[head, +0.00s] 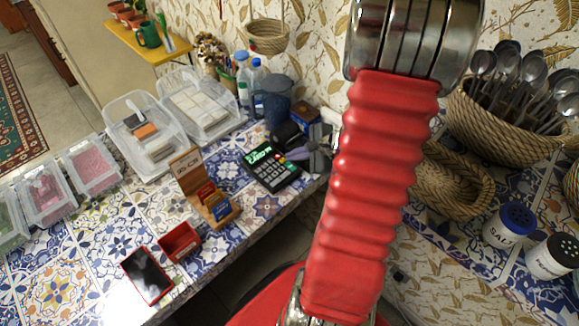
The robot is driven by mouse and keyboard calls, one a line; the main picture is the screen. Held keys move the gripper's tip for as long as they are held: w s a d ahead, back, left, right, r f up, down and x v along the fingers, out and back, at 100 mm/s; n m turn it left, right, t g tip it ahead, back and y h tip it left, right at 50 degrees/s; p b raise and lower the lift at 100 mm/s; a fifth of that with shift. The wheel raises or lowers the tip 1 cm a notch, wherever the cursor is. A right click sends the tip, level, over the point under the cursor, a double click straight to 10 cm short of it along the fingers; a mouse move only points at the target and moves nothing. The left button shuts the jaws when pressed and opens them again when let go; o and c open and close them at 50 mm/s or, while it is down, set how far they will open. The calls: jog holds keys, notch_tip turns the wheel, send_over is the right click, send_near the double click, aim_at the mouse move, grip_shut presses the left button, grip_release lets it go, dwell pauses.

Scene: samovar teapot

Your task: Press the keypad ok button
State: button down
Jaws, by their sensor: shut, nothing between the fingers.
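The keypad (272,172) is a black card terminal with a lit green display (258,155) and rows of pale keys. It lies tilted on the patterned tile counter in the middle of the head view. A few small coloured keys show along its right side, but I cannot make out which is the ok button. My gripper (298,154) shows as grey fingers close to the keypad's upper right corner. It is shut and empty. Its rear part is hidden behind my red arm section. I cannot tell whether the fingertips touch the keypad.
A wooden card holder (205,190) stands left of the keypad. A dark blue jug (273,100) and bottles stand behind. A phone-like red-framed slab (147,275) and a red box (180,242) lie in front. Clear bins (147,135) line the left.

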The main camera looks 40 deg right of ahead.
aim_at(294, 168)
jog(key=shift+r, duration=2)
jog(key=s+a+r+n+g+y, duration=0.1)
jog(key=s+a+r+n+g, duration=0.15)
jog(key=a+n, duration=0.4)
jog(key=s+a+r+n+g, duration=0.2)
jog(key=s+a+n+g, duration=0.15)
jog(key=a+n, duration=0.3)
jog(key=s+a+r+n+t+h, duration=0.2)
jog(key=s+a+r+n+h, duration=0.1)
jog(key=a+r+n, duration=0.8)
jog(key=a+r, duration=0.2)
jog(key=a, duration=0.2)
jog(key=shift+r+t, duration=0.3)
jog(key=shift+r, duration=0.1)
dwell(0.5)
